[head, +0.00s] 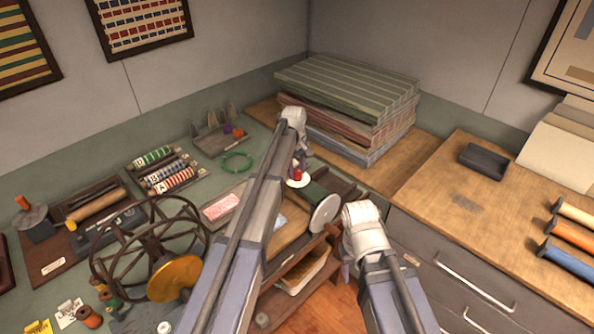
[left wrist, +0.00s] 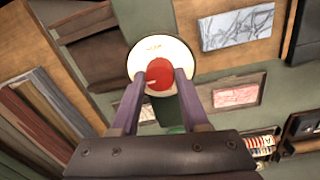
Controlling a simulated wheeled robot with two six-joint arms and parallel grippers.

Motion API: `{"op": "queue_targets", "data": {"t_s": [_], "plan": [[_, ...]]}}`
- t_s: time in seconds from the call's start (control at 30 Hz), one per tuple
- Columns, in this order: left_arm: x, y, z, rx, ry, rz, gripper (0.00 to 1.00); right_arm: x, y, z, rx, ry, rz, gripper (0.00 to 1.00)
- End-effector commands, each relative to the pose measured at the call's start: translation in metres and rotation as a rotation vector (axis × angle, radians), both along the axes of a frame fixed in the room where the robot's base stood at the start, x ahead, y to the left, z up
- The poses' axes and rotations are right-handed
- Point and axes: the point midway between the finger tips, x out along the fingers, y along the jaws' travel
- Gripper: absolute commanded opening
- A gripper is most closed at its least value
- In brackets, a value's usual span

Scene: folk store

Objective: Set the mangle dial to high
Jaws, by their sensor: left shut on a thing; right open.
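The mangle dial is a white disc (head: 306,185) with a red knob (head: 298,175) at its middle. In the left wrist view the disc (left wrist: 143,52) carries small orange marks near its upper edge, too small to read. My left gripper (left wrist: 158,82) is shut on the red knob (left wrist: 159,72), one finger on each side. A pale line shows on the knob's left side. In the head view my left gripper (head: 298,163) is at the dial, partly hidden by its own arm. My right gripper (head: 346,270) is low beside the mangle, mostly hidden behind its wrist, and holds nothing visible.
A green roller and pale round end plate (head: 325,213) lie close to the dial. A stack of folded cloth (head: 350,95) stands behind. A spoked wheel (head: 150,250), ribbon rolls (head: 165,172) and a green ring (head: 236,162) are to the left. The right counter (head: 450,190) has free room.

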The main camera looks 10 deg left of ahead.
Motion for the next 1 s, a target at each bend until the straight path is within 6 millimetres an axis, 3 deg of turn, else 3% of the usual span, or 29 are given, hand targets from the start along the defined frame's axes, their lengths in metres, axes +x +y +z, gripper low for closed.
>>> {"op": "queue_targets", "data": {"t_s": [1.0], "plan": [[0.0011, 0.0006, -0.0001, -0.002, 0.0, -0.963, 0.0, 0.0, 0.0, 0.0, 0.0, 0.0, 0.0, 0.5]]}}
